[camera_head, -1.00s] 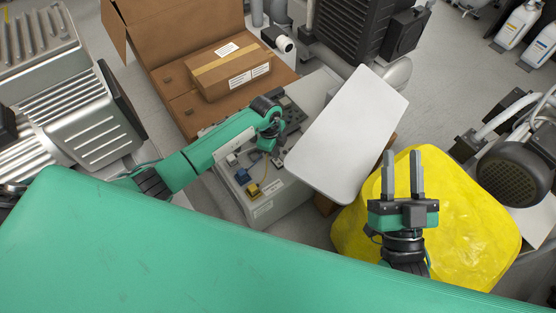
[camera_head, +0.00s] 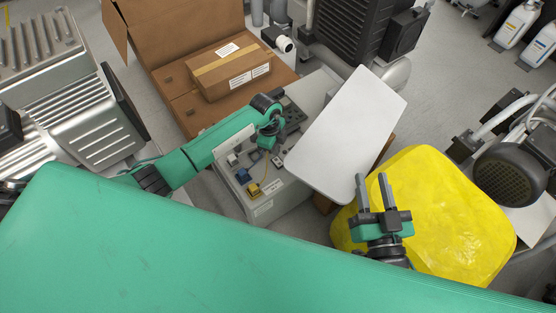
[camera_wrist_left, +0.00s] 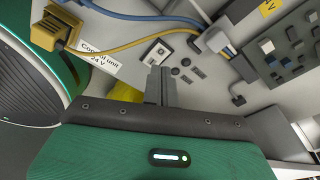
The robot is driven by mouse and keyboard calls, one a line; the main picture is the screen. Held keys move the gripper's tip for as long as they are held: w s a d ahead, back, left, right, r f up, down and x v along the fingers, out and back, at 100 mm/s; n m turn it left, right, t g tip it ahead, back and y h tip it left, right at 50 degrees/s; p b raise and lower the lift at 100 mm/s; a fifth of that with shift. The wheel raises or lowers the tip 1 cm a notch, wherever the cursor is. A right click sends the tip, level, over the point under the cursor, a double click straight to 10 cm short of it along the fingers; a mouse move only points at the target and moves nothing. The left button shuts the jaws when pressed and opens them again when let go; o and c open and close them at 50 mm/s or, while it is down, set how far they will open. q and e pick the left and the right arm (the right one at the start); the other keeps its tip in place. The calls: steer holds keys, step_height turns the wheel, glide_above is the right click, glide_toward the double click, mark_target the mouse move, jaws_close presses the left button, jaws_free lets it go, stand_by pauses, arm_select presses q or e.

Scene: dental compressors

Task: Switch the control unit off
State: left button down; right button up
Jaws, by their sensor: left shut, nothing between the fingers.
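The control unit (camera_head: 264,210) is a pale grey box in the middle of the head view, with plugs and small parts on its top panel. In the left wrist view a label (camera_wrist_left: 100,62) reads "Control unit 24 V". A small white-framed part with a dark centre (camera_wrist_left: 158,52), which looks like a switch, sits on the panel just beyond my left fingertips. My left gripper (camera_head: 277,161) is shut and empty over the panel; its closed fingers also show in the left wrist view (camera_wrist_left: 160,72). I cannot tell whether they touch the panel. My right gripper (camera_head: 371,176) is open and empty.
A blue plug (camera_head: 243,176) and a yellow plug (camera_head: 253,190) with cables sit close beside my left gripper. A white board (camera_head: 345,135) overhangs the unit's right side. A yellow bag (camera_head: 450,215) lies right, below my right gripper. A cardboard box (camera_head: 230,72) stands behind.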

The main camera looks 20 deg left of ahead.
mark_target(275, 159)
arm_select(q)
steer(key=shift+r+p, duration=0.35)
steer(key=shift+r, duration=0.05)
steer(key=shift+r+p, duration=0.65)
steer(key=shift+p, duration=0.05)
steer(key=shift+r+p, duration=0.5)
arm_select(e)
steer(key=s+f+g+h, duration=0.1)
steer(key=s+f+g, duration=0.2)
steer(key=f+g, duration=0.3)
steer(key=shift+s+d+f+g+h, duration=0.3)
steer(key=shift+s+d+f+g, duration=0.1)
steer(key=shift+f, duration=0.5)
